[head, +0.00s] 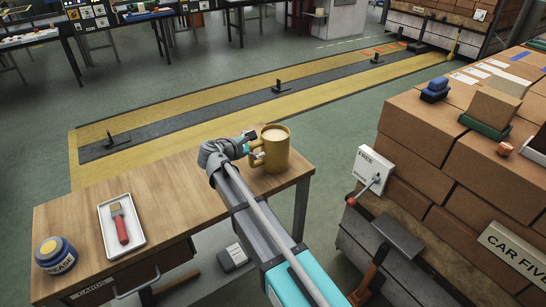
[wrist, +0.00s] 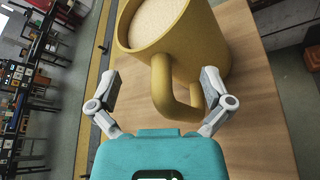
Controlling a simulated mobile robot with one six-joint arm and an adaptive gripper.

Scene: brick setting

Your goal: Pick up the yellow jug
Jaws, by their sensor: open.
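The yellow jug (head: 274,150) stands upright near the far right corner of the wooden table, filled with something pale. In the wrist view the jug (wrist: 190,42) is large and close, its handle (wrist: 172,85) facing my gripper. My gripper (wrist: 160,82) is open, with one finger on each side of the handle and no clear contact. In the head view my gripper (head: 252,150) is just left of the jug, and my arm hides part of the table.
The wooden table (head: 175,200) also bears a white tray (head: 107,237) with a red-handled brush (head: 120,224) and a dark blue grease jar (head: 56,256). A stack of brown brick blocks (head: 430,135) stands to the right, apart from the table.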

